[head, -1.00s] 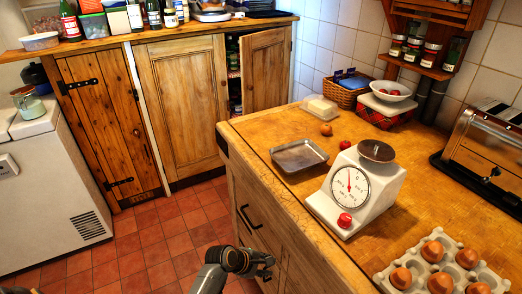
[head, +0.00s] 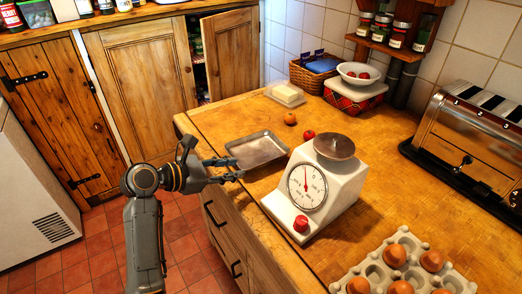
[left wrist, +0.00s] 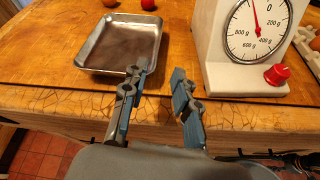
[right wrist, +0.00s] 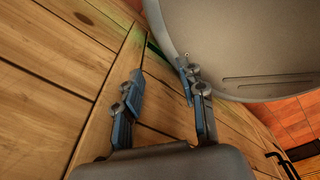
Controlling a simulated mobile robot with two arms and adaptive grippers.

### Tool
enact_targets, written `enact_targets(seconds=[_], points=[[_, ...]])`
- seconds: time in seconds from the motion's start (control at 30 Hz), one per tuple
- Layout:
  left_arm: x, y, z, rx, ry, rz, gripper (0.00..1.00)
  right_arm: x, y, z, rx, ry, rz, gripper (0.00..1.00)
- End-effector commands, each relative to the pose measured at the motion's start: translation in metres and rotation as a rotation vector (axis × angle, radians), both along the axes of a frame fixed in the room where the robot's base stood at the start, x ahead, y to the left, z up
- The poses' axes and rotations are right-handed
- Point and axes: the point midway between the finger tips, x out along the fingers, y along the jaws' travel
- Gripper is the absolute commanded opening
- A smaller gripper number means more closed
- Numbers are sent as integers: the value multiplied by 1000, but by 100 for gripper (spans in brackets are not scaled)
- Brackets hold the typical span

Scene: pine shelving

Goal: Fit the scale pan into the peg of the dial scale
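The scale pan (head: 257,150), a shallow rectangular metal tray, lies flat on the wooden counter. It also shows in the left wrist view (left wrist: 122,46). The white dial scale (head: 345,190) stands to its right, with a round dark plate (head: 334,146) on top and a red knob (head: 301,223) in front. Any peg under the plate is hidden. My left gripper (head: 236,169) is open and empty at the counter edge, by the pan's near side. In the left wrist view one fingertip overlaps the pan's near right corner; contact is unclear. My right gripper (right wrist: 161,72) is open and empty, facing wooden boards.
An egg tray (head: 375,272) lies at the near right and a toaster (head: 470,140) at the right. An onion (head: 290,118) and a tomato (head: 309,134) lie behind the pan. A butter dish (head: 286,94) and a basket (head: 318,76) stand farther back.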

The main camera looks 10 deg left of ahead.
Motion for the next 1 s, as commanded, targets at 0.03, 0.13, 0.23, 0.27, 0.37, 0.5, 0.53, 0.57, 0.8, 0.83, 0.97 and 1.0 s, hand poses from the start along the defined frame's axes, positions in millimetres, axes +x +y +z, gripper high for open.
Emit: enact_targets(seconds=[0.03,0.13,0.23,0.27,0.37,0.5,0.53,0.57,0.8,0.83,0.97,1.0], points=[[7,-8,-4,-3,0,-4,29,-1,0,-1,0,1,-1,40],[22,-20,-11,-2,1,-3,29,-6,0,-1,1,7,-2,40],[35,-32,-18,-2,0,-2,29,-11,2,-2,2,15,-3,40],[38,-34,-20,-1,-1,-3,29,-12,3,-2,3,16,-3,40],[45,-40,-23,1,-1,-2,29,-12,3,-2,3,16,-4,40],[51,-46,-25,1,-1,-2,29,-10,3,-2,2,15,-4,40],[53,-48,-25,1,-1,-2,29,-10,3,-2,2,14,-4,40],[56,-50,-26,1,-1,-2,29,-10,3,-1,3,14,-4,40],[82,-72,-35,1,0,-3,29,-10,4,-1,4,14,-4,40],[83,-73,-36,1,0,-3,29,-10,4,-1,4,14,-4,40],[87,-76,-39,3,-1,-1,29,-9,4,-1,5,13,-4,40],[87,-76,-39,3,-1,-1,29,-9,4,0,5,13,-3,40]])
